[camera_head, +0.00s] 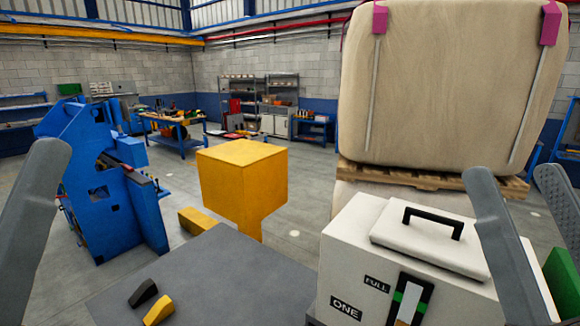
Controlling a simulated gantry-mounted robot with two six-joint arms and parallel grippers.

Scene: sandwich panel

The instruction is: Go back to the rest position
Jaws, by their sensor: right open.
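My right gripper (517,178) is at the right edge, in front of the white box. Its two grey fingers point up and stand apart, with nothing seen between them. At the left edge, one grey part of my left gripper (32,220) reaches up into view. The rest of it is outside the frame, so its opening cannot be told. The white box (345,245) has a lid with a black handle and the labels "FULL" and "ONE". A small black wedge (143,292) and a yellow wedge (160,310) show over the grey surface (225,275).
A yellow block on a post (242,180) stands beyond the grey surface. A blue machine (105,190) is at left. A large beige bag (450,85) rests on a wooden pallet (435,179) behind the box. Shelves and a workbench stand farther back, with open floor before them.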

